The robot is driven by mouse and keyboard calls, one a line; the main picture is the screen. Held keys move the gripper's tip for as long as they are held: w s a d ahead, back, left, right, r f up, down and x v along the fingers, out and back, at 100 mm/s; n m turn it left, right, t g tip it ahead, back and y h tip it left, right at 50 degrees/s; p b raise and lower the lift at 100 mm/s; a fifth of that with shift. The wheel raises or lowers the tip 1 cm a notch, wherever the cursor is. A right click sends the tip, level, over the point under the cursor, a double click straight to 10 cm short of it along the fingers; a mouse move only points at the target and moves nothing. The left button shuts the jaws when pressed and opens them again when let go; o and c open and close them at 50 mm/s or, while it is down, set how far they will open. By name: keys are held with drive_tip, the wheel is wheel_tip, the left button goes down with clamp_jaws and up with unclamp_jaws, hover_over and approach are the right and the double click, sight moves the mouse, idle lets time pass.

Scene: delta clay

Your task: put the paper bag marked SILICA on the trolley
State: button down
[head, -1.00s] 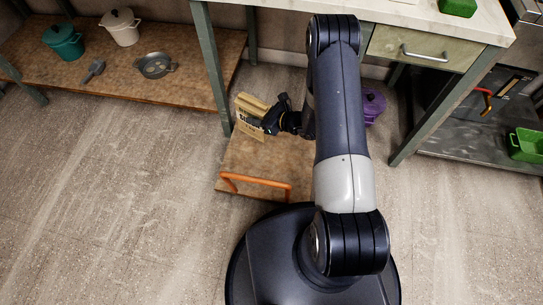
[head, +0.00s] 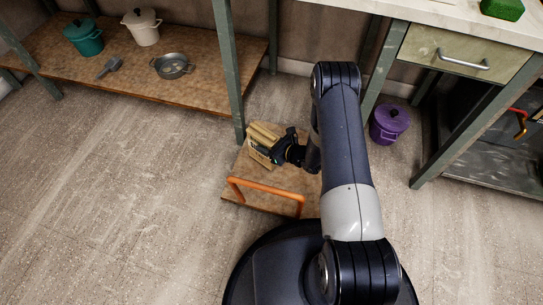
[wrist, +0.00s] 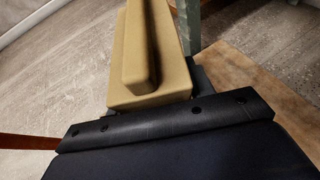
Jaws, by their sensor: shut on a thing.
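The tan paper bag (head: 258,152) is at the back left of the trolley in the head view. Dark print shows on its front, partly covered and too small to read now. My gripper (head: 279,149) is shut on the bag from its right side. In the wrist view the bag (wrist: 178,58) fills the top middle, with its folded top toward the camera; the fingertips are mostly hidden. The trolley (head: 277,192) is a low brown board with an orange handle at its front. The bag appears over its board; I cannot tell whether it touches it.
A green table leg (head: 229,75) stands close behind the bag. A purple pot (head: 389,127) sits on the floor to the right under the counter. A low shelf (head: 215,80) at left holds pots and a pan. The floor at left is clear.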

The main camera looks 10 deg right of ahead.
drive_tip(key=shift+w+f+b, duration=0.1)
drive_tip(key=shift+f+b, duration=0.8)
drive_tip(key=shift+f, duration=1.8)
drive_tip(key=c, duration=0.6)
unclamp_jaws()
drive_tip(key=p+v, duration=0.3)
drive_tip(key=v, duration=0.9)
